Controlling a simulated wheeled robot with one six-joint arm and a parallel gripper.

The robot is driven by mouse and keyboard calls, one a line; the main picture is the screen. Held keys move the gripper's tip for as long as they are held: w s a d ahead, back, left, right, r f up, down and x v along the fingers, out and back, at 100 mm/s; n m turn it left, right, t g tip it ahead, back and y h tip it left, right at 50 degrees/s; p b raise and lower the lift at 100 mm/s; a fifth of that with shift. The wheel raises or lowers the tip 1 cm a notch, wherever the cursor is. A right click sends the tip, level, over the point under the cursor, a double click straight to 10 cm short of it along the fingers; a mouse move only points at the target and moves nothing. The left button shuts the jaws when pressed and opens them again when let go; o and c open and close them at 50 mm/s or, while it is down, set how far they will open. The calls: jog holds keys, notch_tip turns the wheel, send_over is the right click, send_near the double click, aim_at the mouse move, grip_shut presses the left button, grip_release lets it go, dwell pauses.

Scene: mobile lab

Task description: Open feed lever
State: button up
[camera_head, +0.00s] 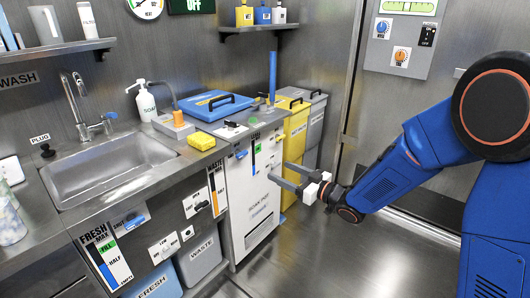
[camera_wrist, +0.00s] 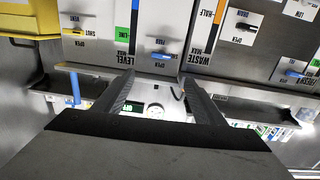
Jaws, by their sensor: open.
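The white soak pot front (camera_head: 250,205) has a gauge and small levers near its top edge. My gripper (camera_head: 278,174) is in front of its right side, fingers pointing left. In the wrist view, my gripper (camera_wrist: 157,80) is open and empty. A short blue lever (camera_wrist: 160,55) shows just beyond and between the fingertips, with an OPEN label by it. Contact with any lever is not visible.
A black lever (camera_wrist: 246,26) and another blue lever (camera_wrist: 298,74) are to the right in the wrist view. The floor (camera_head: 320,250) in front is clear.

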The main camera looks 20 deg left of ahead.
aim_at(244, 154)
jog(key=x, duration=1.7)
jog(key=shift+a+r, duration=0.1)
jog(key=shift+a, duration=0.25)
